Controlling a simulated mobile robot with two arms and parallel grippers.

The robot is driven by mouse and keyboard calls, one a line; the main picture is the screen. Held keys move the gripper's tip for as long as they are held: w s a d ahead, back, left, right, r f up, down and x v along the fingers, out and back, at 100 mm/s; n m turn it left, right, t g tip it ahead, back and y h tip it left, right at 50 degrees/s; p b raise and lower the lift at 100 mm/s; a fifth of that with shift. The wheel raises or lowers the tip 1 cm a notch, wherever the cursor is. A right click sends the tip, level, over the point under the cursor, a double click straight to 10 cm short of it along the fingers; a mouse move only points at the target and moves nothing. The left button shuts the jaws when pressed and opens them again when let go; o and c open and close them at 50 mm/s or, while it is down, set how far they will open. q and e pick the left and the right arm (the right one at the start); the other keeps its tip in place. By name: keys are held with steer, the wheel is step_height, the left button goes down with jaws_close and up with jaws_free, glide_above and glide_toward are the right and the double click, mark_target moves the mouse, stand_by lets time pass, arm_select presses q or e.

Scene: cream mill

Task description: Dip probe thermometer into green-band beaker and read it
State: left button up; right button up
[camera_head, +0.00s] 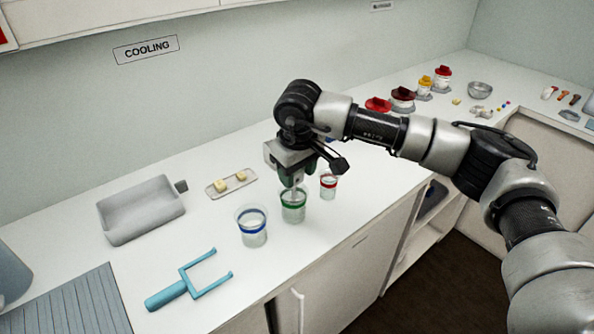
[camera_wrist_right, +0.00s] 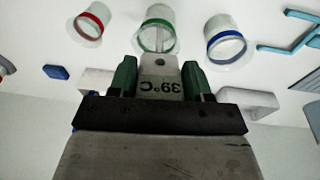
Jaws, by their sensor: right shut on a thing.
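The green-band beaker (camera_head: 293,208) stands on the white counter between the blue-band beaker (camera_head: 252,228) and the red-band beaker (camera_head: 328,187). My right gripper (camera_head: 295,177) is directly above the green-band beaker, pointing down. In the right wrist view its green fingers are shut on the pale probe thermometer (camera_wrist_right: 160,72), whose display reads 39°C, upside down in that view. The thin probe reaches down into the green-band beaker (camera_wrist_right: 158,36); how deep its tip sits is hard to tell. My left gripper is not in view.
A grey tray (camera_head: 140,212) and a small dish with yellowish pieces (camera_head: 231,184) stand behind left. A blue two-pronged tool (camera_head: 190,283) lies in front left. Red- and yellow-lidded jars (camera_head: 403,97) and a metal bowl (camera_head: 480,90) stand at the far right.

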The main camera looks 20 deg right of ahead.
steer(key=shift+b, duration=0.55)
stand_by(0.6)
stand_by(1.3)
steer(key=shift+r+p, duration=3.2)
steer(key=shift+r, duration=2.45)
steer(key=shift+f+m, duration=0.1)
steer(key=shift+m, duration=0.2)
steer(key=m, duration=0.2)
steer(key=shift+m+b, duration=0.4)
steer(key=m+h, duration=0.1)
steer(key=m, duration=0.3)
steer(key=shift+g, duration=0.3)
